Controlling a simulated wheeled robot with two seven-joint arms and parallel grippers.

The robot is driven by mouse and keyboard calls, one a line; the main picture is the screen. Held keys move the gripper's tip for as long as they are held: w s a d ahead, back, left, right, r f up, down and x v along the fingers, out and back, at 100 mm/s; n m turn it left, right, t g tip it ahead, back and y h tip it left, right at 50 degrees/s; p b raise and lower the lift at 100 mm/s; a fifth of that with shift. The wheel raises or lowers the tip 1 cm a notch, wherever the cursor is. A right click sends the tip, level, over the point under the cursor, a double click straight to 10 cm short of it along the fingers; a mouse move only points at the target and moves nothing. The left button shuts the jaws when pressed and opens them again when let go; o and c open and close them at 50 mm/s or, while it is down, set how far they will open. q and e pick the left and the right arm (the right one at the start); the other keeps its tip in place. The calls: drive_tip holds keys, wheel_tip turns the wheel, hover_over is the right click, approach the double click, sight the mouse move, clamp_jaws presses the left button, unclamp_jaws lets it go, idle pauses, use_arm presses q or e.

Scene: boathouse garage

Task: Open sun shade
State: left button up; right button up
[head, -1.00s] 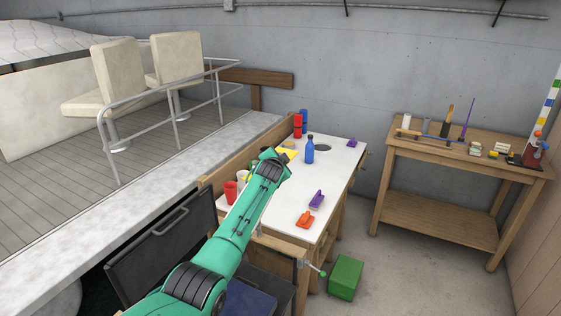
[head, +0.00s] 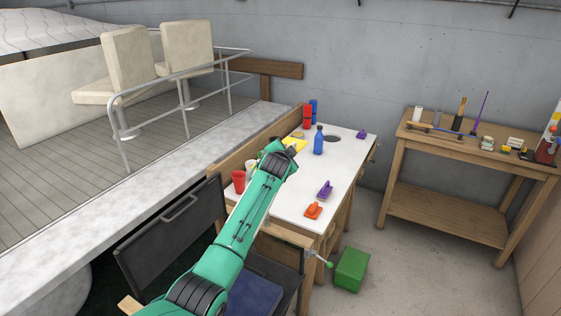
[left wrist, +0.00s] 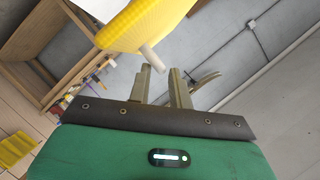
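In the left wrist view a ridged yellow object (left wrist: 150,22) with a white part beside it fills the top centre. A short pale rod (left wrist: 152,58) sticks out of it towards my fingers. I cannot tell for certain that this is the sun shade. My left gripper (left wrist: 160,70) is open, its two fingers apart, with the rod end close to the left fingertip and no grip on it. My right gripper is not identifiable.
The white-topped table (head: 345,157) holds a blue bottle (head: 319,140), red cups and purple and orange tools. A green box (head: 350,270) stands on the floor. A wooden workbench (head: 455,190) is at right, boat seats (head: 130,75) at left.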

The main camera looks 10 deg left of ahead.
use_arm(q)
drive_tip(key=b+v, duration=0.3)
drive_tip(key=v, duration=0.7)
drive_tip(key=shift+s, duration=0.1)
